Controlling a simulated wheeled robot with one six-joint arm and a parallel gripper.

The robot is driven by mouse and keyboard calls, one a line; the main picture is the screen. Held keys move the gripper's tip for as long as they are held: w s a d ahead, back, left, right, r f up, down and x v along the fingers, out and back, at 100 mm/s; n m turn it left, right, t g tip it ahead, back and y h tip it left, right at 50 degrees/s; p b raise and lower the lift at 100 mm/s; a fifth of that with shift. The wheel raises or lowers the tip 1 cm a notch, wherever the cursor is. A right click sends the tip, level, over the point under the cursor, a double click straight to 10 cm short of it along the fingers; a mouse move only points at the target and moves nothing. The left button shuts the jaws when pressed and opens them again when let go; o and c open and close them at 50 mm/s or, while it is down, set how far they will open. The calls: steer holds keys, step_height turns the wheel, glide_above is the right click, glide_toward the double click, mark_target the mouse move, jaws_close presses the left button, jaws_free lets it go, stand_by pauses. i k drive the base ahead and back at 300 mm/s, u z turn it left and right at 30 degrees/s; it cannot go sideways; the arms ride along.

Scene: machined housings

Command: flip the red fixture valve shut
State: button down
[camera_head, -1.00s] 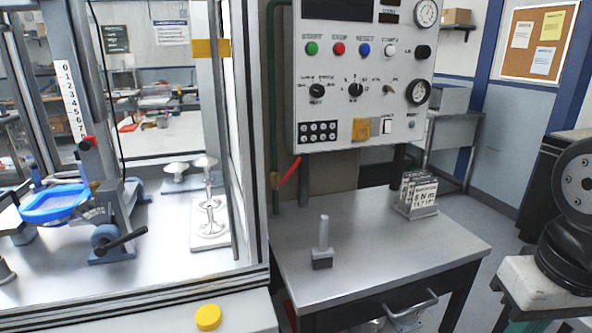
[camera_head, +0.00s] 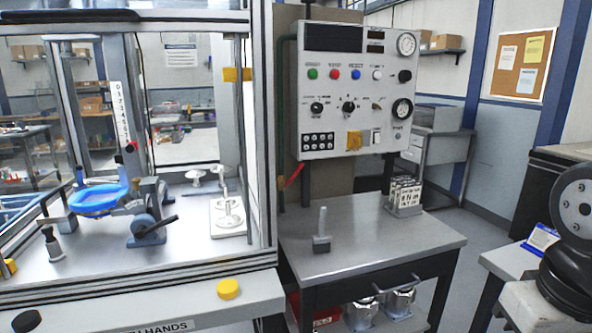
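A red valve lever (camera_head: 292,177) sits on the green pipe (camera_head: 281,120) left of the control panel. The lever slants up to the right, at an angle to the upright pipe. Its small brass-coloured body is at the lever's lower left end. A smaller red knob (camera_head: 131,147) shows on the clamp inside the framed enclosure. My gripper is out of view; dark links of my arm (camera_head: 575,210) show at the right edge, well away from the lever.
The control panel (camera_head: 330,95) hangs right of the pipe. Below is a grey table (camera_head: 375,235) with an upright grey tool (camera_head: 322,225) and a card rack (camera_head: 404,197). The framed enclosure (camera_head: 262,150) stands left. Floor shows on the right.

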mark_target(285, 186)
steer(key=i, duration=1.1)
steer(key=z, duration=0.45)
